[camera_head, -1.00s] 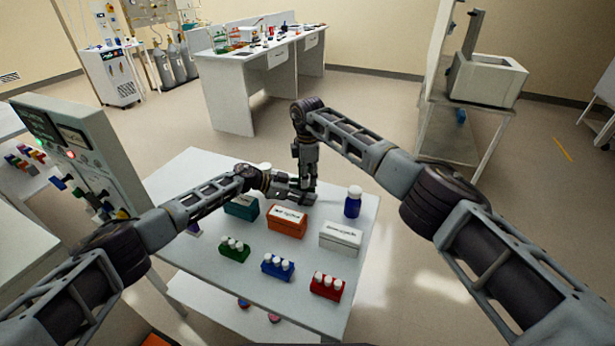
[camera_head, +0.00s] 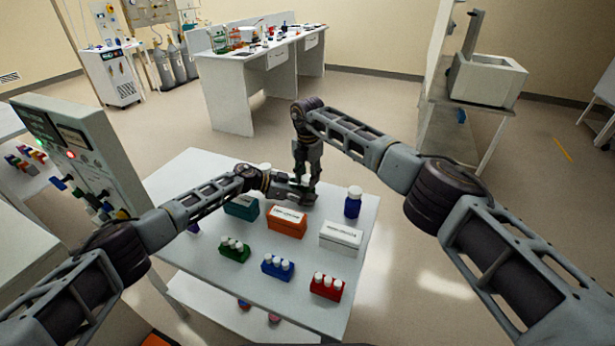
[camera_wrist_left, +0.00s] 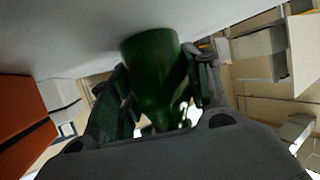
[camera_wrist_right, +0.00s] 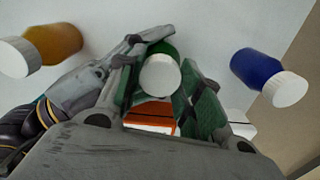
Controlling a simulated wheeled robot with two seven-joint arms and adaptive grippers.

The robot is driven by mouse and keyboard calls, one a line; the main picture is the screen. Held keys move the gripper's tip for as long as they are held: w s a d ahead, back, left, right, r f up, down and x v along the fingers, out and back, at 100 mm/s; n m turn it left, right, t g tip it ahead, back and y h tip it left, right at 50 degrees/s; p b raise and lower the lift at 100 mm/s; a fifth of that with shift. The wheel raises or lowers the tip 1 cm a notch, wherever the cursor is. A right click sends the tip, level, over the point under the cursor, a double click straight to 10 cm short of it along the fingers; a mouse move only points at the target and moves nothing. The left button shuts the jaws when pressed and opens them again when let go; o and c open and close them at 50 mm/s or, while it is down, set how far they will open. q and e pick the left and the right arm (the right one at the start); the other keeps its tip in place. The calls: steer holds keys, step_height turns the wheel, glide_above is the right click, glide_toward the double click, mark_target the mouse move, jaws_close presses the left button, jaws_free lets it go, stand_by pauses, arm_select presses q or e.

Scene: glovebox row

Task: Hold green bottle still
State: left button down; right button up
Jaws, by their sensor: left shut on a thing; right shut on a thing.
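The green bottle (camera_wrist_left: 153,75) stands between the fingers of my left gripper (camera_wrist_left: 160,95), which is shut on its body from the side. In the right wrist view, the bottle's white cap (camera_wrist_right: 160,75) sits between the fingers of my right gripper (camera_wrist_right: 165,95), with some green body (camera_wrist_right: 166,50) showing beyond it. My right gripper points down from above and is shut on the cap. In the head view, my left gripper (camera_head: 293,190) and right gripper (camera_head: 308,182) meet over the table's far part and hide the bottle.
A blue bottle (camera_head: 353,202) stands to the right, and an amber bottle (camera_wrist_right: 55,43) stands on the other side. Teal (camera_head: 241,207), orange (camera_head: 287,222) and white (camera_head: 341,237) boxes stand nearer. Green, blue and red vial racks (camera_head: 278,266) line the front. A control panel (camera_head: 85,150) rises at left.

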steer(key=n, duration=0.7)
steer(key=shift+n, duration=0.4)
steer(key=n, duration=0.4)
steer(key=shift+w+d, duration=0.1)
steer(key=n, duration=0.3)
steer(key=shift+r+n, duration=0.1)
steer(key=shift+n, duration=0.3)
steer(key=n, duration=0.3)
steer(key=shift+n, duration=0.4)
steer(key=n, duration=0.7)
steer(key=shift+n, duration=0.3)
arm_select(q)
steer(key=shift+s, duration=0.1)
arm_select(e)
steer(key=shift+n, duration=2.2)
steer(key=shift+r, duration=1.2)
